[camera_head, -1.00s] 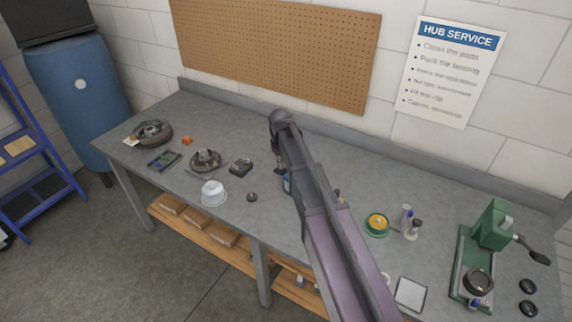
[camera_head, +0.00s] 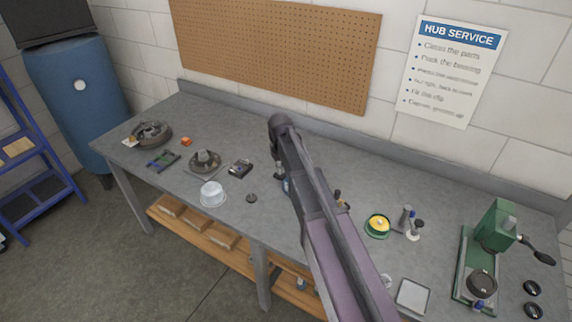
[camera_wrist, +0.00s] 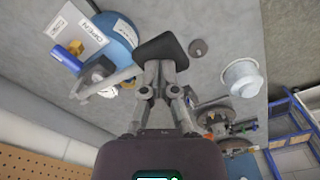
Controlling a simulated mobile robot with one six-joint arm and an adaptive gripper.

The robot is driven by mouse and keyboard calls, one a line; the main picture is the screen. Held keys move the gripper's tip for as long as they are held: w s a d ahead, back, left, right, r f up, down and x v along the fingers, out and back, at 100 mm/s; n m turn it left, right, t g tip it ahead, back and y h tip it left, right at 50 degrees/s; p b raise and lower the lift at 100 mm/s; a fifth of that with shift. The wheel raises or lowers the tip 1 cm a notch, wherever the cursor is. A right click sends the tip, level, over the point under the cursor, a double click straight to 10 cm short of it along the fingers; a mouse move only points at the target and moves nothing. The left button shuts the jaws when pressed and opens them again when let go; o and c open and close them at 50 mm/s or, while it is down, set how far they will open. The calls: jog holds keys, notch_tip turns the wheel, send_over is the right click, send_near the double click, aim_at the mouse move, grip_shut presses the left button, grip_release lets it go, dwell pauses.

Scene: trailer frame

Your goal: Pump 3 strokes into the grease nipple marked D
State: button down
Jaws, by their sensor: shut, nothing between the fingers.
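In the wrist view my gripper (camera_wrist: 162,52) is shut and empty, its dark fingertips together above the grey bench. Just left of it are a round blue part (camera_wrist: 112,38), a white plate reading "OPEN" (camera_wrist: 82,34), a blue cylinder (camera_wrist: 68,50) and a brass-coloured piece (camera_wrist: 76,47). A grey lever-like piece (camera_wrist: 108,85) lies between these and my fingers; whether they touch it I cannot tell. In the head view my arm hides most of this spot. I cannot make out a grease nipple or a letter D.
A white tub (camera_head: 212,193), a small dark knob (camera_head: 251,198) and a dark block (camera_head: 240,167) stand left of my arm. Hub parts (camera_head: 204,160) lie farther left. Right are a yellow-green tin (camera_head: 377,225), a white tray (camera_head: 412,295) and a green press (camera_head: 488,245).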

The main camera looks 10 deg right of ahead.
aim_at(280, 177)
jog(key=shift+f+b, duration=0.45)
jog(key=shift+f, duration=0.35)
jog(key=shift+s+a+f+b, duration=0.1)
jog(key=shift+f+b, duration=0.95)
jog(key=shift+b, duration=0.15)
jog(key=shift+f, duration=0.1)
jog(key=shift+f+b, duration=0.3)
jog(key=shift+b, duration=0.1)
jog(key=shift+r, duration=0.25)
notch_tip(280, 177, up, 13)
jog(key=w+p, duration=0.1)
jog(key=p, duration=1.2)
jog(key=shift+d+f, duration=0.2)
jog(key=shift+d, duration=0.25)
